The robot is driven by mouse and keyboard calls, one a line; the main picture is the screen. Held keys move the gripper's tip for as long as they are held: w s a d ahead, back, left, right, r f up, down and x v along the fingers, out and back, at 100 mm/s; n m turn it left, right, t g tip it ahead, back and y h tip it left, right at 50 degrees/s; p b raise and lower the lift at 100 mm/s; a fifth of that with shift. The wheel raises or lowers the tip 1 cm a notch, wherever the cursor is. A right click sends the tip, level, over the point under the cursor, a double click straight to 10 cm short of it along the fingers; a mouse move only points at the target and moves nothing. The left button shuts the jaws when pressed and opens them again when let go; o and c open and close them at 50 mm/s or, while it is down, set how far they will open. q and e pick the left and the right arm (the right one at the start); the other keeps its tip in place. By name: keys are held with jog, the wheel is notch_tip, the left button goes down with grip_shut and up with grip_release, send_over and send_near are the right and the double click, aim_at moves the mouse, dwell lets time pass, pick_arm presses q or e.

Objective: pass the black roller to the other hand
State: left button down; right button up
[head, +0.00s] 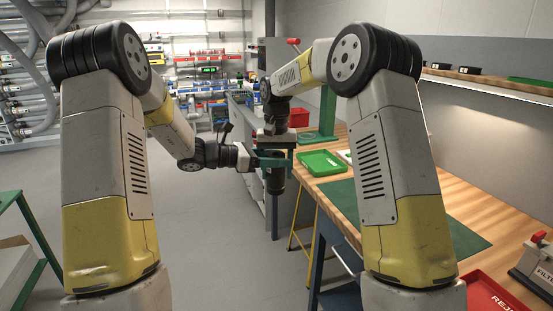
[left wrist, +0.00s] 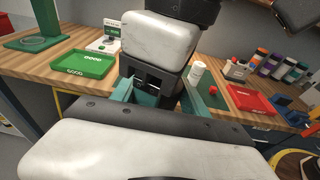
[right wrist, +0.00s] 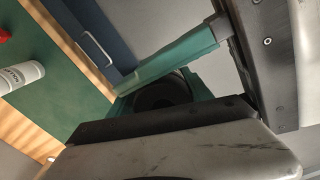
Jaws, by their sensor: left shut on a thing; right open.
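The black roller (head: 274,181) hangs below the green fingers in the head view, over the gap left of the workbench. My left gripper (head: 268,160) comes in level from the left and is shut on it. In the left wrist view, the left fingers (left wrist: 155,90) sit either side of a dark part, mostly hidden by the gripper body. My right gripper (head: 276,166) reaches down from above at the same spot and is open. In the right wrist view, the roller's dark round end (right wrist: 162,92) shows by the right fingers; whether they touch it cannot be told.
The wooden workbench (head: 478,212) lies to the right. It bears a green tray (head: 322,162), a green mat (head: 342,199) and a red tray (head: 487,292). The floor to the left (head: 200,235) is clear.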

jog(key=r, duration=1.1)
jog(key=shift+w+a, duration=0.15)
jog(key=shift+w, duration=0.1)
jog(key=shift+s+r, duration=0.15)
jog(key=shift+r, duration=0.45)
jog(key=s+d+r+t+y, duration=0.1)
jog(key=s+d+r+t, duration=0.15)
jog(key=s+d, duration=0.4)
jog(key=s+d+r+t, duration=0.1)
jog(key=s+d+r, duration=0.25)
jog(key=s, duration=0.55)
jog(key=s+d+f+t, duration=0.1)
jog(key=s+d+f, duration=0.1)
jog(key=s+f, duration=0.2)
jog(key=s+d+f+t+y, duration=0.1)
jog(key=s+f, duration=0.3)
jog(key=s, duration=0.7)
jog(key=shift+d+n+t, duration=0.3)
jog(key=shift+d+t, duration=0.15)
jog(key=shift+d, duration=0.2)
